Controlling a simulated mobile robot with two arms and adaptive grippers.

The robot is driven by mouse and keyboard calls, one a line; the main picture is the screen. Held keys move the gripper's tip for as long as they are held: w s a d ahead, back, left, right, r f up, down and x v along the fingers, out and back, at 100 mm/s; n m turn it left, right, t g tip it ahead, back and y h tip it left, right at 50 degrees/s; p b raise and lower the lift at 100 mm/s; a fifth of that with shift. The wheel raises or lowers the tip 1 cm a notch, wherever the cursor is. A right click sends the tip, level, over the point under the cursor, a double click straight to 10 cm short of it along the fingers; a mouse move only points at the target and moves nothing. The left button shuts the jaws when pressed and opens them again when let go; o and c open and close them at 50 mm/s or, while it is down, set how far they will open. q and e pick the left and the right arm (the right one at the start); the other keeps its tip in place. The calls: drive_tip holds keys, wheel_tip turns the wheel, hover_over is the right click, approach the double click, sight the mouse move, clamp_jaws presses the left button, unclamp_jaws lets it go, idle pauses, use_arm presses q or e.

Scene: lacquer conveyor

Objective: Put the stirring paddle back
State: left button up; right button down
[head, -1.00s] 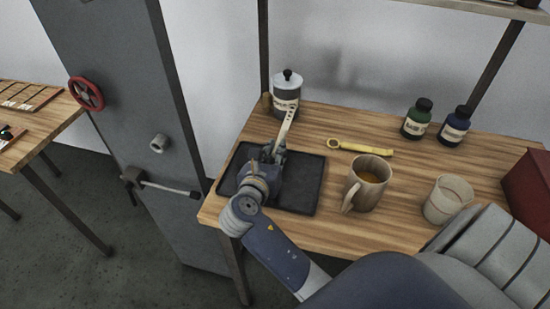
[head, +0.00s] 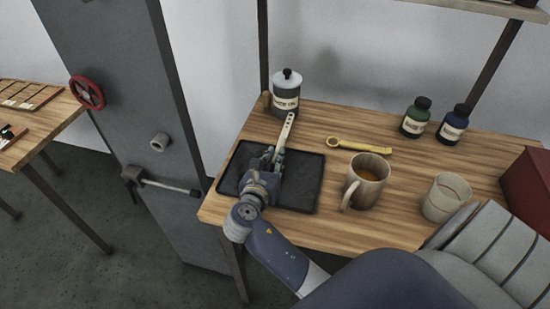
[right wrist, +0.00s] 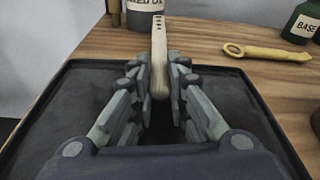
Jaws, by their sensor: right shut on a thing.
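The stirring paddle is a pale, flat stick with small holes near its far end (head: 287,127). My right gripper (head: 275,155) is shut on the paddle, over the black tray (head: 309,184). In the right wrist view the paddle (right wrist: 158,55) stands out between the two fingers (right wrist: 160,95) and points away from me. Its far end is in front of the white-labelled can (head: 286,95). I cannot tell whether the paddle touches the tray. My left gripper is not in view.
A red box (head: 528,190) is at the right edge.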

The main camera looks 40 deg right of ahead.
drive_tip(key=shift+s+f, duration=0.2)
drive_tip(key=shift+f, duration=0.4)
drive_tip(key=c, duration=1.6)
unclamp_jaws()
drive_tip(key=shift+a+f, duration=0.1)
drive_tip(key=shift+f, duration=0.05)
drive_tip(key=shift+o, duration=0.2)
drive_tip(key=shift+w+r, duration=0.1)
drive_tip(key=shift+r, duration=0.4)
drive_tip(key=v, duration=0.6)
drive_tip(key=b+v, duration=0.1)
drive_tip(key=v, duration=0.3)
drive_tip(key=shift+a+r, duration=0.1)
drive_tip(key=shift+r, duration=0.3)
drive_tip(key=shift+v, duration=0.8)
drive_tip(key=shift+r, duration=0.15)
